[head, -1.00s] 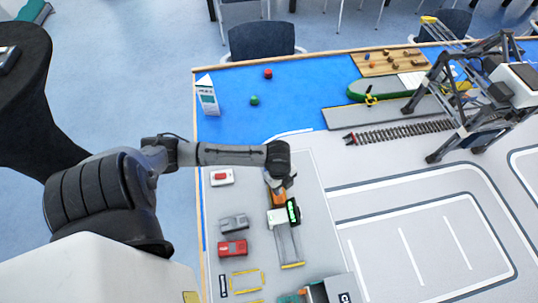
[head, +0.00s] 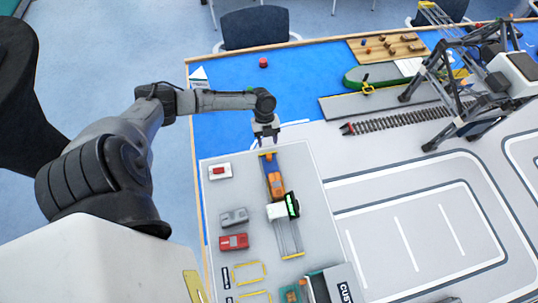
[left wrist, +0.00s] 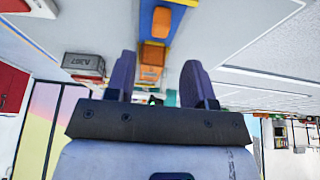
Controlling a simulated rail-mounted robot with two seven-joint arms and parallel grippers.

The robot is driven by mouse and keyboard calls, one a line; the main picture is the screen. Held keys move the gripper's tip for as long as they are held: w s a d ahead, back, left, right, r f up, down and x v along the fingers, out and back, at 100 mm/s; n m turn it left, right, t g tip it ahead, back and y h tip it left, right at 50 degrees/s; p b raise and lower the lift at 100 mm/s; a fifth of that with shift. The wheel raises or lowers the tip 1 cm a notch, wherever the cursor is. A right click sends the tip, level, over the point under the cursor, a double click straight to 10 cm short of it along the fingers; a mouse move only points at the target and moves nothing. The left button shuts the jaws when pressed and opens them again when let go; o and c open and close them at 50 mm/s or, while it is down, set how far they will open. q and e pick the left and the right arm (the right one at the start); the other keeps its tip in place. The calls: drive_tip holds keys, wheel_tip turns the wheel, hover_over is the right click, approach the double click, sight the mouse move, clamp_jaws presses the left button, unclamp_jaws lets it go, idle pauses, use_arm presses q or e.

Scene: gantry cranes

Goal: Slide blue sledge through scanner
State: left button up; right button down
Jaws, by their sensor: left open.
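The scanner (head: 278,211), a white and dark box with a bright green panel, stands across a narrow track (head: 290,244). An orange block (head: 276,184) sits on the track on the far side of the scanner. The orange block also shows in the left wrist view (left wrist: 152,55), with a blue strip and a yellow edge beside it. My left gripper (head: 266,138) is open and empty near the track's far end, apart from the orange block. Its two fingers show spread in the left wrist view (left wrist: 158,82). My right gripper is out of view.
Left of the track lie a red-and-white button box (head: 219,171), a grey box (head: 234,217) and a red box (head: 233,242). A gantry crane (head: 470,85) stands at right. White road surface right of the track is clear.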

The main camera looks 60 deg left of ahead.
sight(269, 155)
use_arm(q)
drive_tip(key=x, duration=0.8)
drive_tip(key=shift+f, duration=0.15)
clamp_jaws()
idle(0.3)
